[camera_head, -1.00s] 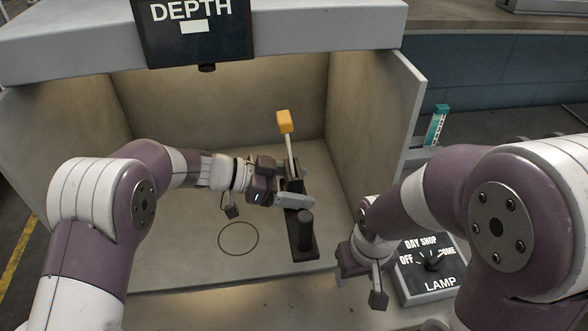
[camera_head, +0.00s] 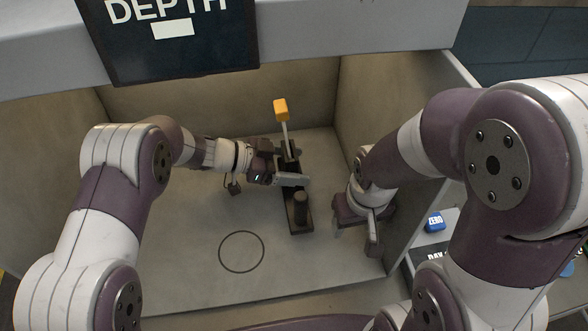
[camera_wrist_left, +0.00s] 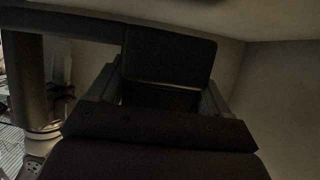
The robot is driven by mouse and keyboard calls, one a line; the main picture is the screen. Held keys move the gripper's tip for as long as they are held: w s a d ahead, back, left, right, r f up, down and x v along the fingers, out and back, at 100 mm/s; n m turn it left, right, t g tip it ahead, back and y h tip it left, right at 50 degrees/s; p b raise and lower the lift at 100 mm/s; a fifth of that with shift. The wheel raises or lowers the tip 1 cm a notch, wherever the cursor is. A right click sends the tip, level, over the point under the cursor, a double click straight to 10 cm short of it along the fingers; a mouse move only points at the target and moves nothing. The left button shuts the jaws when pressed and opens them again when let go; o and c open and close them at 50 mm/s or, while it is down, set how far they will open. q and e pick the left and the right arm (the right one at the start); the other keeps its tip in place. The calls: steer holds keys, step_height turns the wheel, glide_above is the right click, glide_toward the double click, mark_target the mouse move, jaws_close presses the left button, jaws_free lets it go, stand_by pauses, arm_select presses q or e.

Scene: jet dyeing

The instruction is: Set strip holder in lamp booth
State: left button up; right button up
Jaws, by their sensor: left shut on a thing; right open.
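The strip holder (camera_head: 300,211) is a dark narrow base with a short round post at its near end. A pale strip with a yellow top (camera_head: 281,109) stands up at its far end. The holder is inside the lamp booth (camera_head: 205,205), right of a dark ring outline (camera_head: 241,251) on the floor. My left gripper (camera_head: 292,179) is shut on the holder's middle. I cannot tell whether its base touches the floor. The left wrist view is dark, with a black block (camera_wrist_left: 168,57) near the jaws. My right gripper (camera_head: 356,232) is open and empty, right of the holder.
The booth's right wall (camera_head: 436,130) stands close to my right arm. A DEPTH sign (camera_head: 180,38) hangs at the booth's top edge. A blue ZERO block (camera_head: 434,221) and the partly hidden lamp panel (camera_head: 432,254) are outside, at right. The floor around the ring is clear.

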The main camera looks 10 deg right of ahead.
arm_select(q)
steer(key=shift+w+f, duration=0.1)
steer(key=shift+f, duration=0.85)
steer(key=shift+f, duration=0.55)
steer(key=o, duration=1.2)
steer(key=v, duration=0.6)
steer(key=r+v, duration=0.1)
steer(key=v, duration=0.5)
steer(key=shift+r+b, duration=0.2)
steer(key=shift+b, duration=0.2)
